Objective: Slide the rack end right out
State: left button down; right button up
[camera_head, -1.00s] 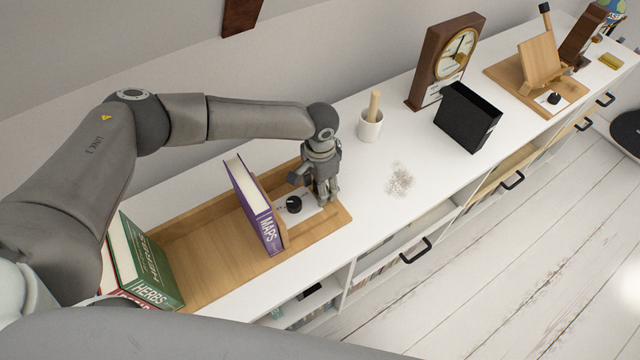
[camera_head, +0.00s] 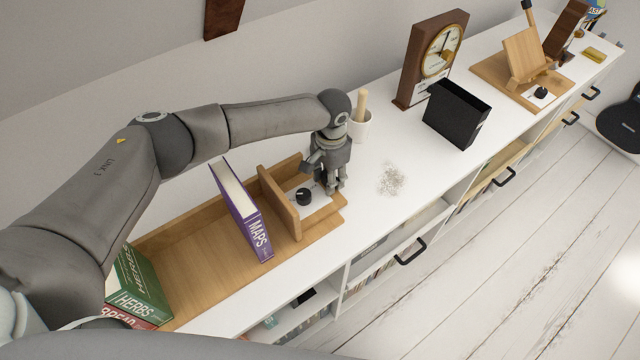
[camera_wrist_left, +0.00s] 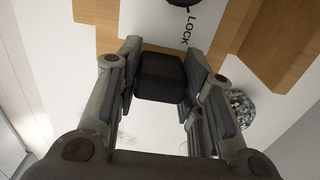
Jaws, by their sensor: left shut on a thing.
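The wooden rack (camera_head: 200,238) lies on the white cabinet top. Its rack end (camera_head: 279,203) is an upright wooden panel with a sliding base carrying a white plate and a black knob (camera_head: 304,197). The wrist view shows the knob (camera_wrist_left: 181,2) with the word LOCK beside it. My left gripper (camera_head: 335,186) points down at the base's right edge. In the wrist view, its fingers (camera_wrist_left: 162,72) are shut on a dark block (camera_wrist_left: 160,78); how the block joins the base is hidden. A gap separates the panel from the leaning purple MAPS book (camera_head: 243,212). My right gripper is out of view.
A green HERBS book (camera_head: 140,286) and a red book (camera_head: 128,316) lean at the rack's left end. The top around the speckles is clear.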

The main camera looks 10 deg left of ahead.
pick_arm(q)
jog(key=shift+w+d+r, duration=0.1)
jog(key=shift+w+r, duration=0.05)
jog(key=c, duration=1.3)
grip_release()
jog(key=o, duration=0.3)
jog(key=shift+w+d, duration=0.1)
jog(key=shift+o, duration=0.2)
jog(key=shift+r, duration=0.1)
notch_tip(320, 180, up, 12)
jog(key=shift+f, duration=0.2)
